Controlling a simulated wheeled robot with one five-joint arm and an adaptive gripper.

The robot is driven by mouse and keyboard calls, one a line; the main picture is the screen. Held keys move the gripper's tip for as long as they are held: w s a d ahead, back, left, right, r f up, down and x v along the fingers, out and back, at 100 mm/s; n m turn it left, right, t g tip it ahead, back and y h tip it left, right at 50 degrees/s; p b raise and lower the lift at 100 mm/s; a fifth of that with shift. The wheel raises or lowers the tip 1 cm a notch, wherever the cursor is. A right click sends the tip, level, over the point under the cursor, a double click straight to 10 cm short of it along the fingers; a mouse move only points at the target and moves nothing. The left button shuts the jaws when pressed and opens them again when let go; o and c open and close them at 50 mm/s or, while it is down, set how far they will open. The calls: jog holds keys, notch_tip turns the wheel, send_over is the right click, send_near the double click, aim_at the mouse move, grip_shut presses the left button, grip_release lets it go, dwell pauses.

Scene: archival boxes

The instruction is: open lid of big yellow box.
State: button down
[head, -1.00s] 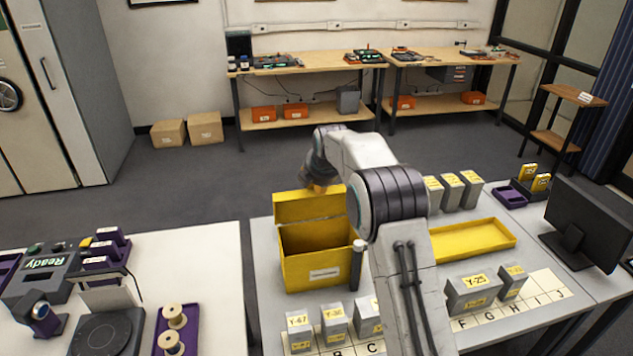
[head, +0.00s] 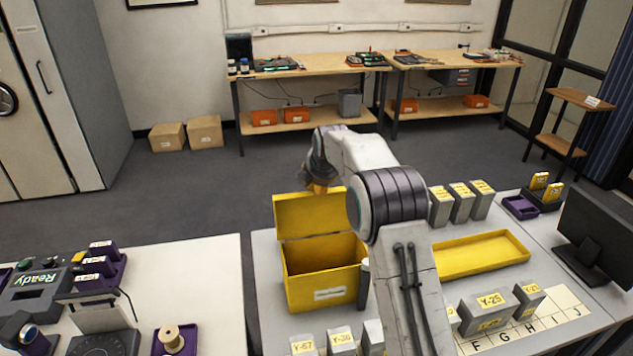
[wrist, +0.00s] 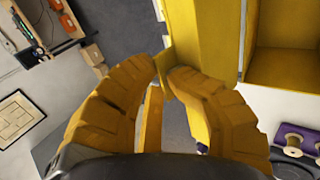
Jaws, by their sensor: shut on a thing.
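The big yellow box (head: 312,285) stands on the grey table with a white label on its front. Its lid (head: 308,214) is raised and stands upright along the back edge, so the dark yellow inside shows. My gripper (head: 320,189) is at the top of the raised lid, near its right end. In the wrist view the lid (wrist: 205,45) runs down from the top, and the two orange fingers of my gripper (wrist: 165,85) close on a yellow tab at its edge. The box's open inside (wrist: 285,70) shows at the right. My arm hides the area right of the box.
A shallow yellow tray (head: 480,254) lies right of my arm. Grey labelled boxes (head: 492,308) stand on a lettered strip in front, and several more stand behind the tray. A monitor (head: 585,235) is at the right. A white table (head: 190,270) with devices is at the left.

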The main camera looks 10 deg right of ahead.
jog(key=shift+f, duration=0.25)
jog(key=c, duration=1.3)
grip_release()
jog(key=shift+s+f, duration=0.15)
jog(key=shift+c, duration=0.2)
jog(key=shift+s, duration=0.1)
jog(key=v, duration=1.2)
jog(key=shift+w+r, duration=0.25)
jog(key=shift+r, duration=0.25)
